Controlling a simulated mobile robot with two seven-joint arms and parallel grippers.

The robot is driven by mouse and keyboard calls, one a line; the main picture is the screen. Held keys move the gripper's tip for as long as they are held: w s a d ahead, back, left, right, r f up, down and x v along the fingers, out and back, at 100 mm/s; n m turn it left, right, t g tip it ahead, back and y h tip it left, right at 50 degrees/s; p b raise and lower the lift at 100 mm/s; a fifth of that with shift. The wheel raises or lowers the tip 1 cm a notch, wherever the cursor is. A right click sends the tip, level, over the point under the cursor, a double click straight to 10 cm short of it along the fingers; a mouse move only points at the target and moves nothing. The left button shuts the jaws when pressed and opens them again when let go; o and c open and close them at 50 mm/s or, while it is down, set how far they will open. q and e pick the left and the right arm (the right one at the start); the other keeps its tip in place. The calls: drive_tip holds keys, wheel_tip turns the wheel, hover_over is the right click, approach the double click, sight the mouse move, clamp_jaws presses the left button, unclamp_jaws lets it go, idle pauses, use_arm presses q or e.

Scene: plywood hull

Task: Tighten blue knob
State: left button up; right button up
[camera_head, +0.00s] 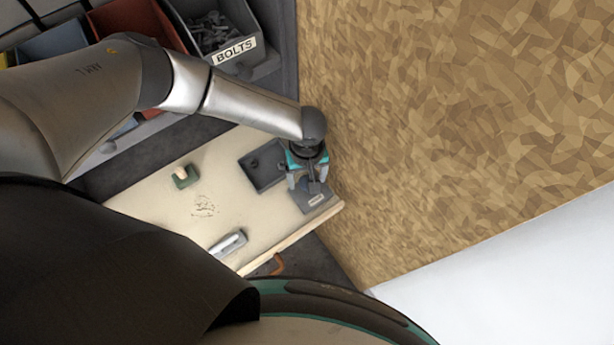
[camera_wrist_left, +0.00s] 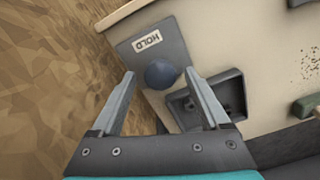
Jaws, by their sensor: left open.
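The blue knob (camera_wrist_left: 161,74) is a round dark-blue ball on a grey plate (camera_wrist_left: 147,45) with a "HOLD" label. In the left wrist view it lies between and slightly beyond the fingertips of my left gripper (camera_wrist_left: 160,80), which is open. In the head view my left gripper (camera_head: 308,180) is over the grey plate (camera_head: 318,200) at the right end of the pale board, and the knob is mostly hidden by it. I cannot tell whether the fingers touch the knob. My right gripper is not in view.
A grey tray (camera_head: 256,166) sits beside the plate. A green block (camera_head: 186,177) and a light-grey handled item (camera_head: 228,244) are on the pale board (camera_head: 150,208). A bin labelled BOLTS (camera_head: 222,40) stands at the back. A plywood wall (camera_head: 450,120) rises close on the right.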

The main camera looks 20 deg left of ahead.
use_arm(q)
clamp_jaws()
idle(0.5)
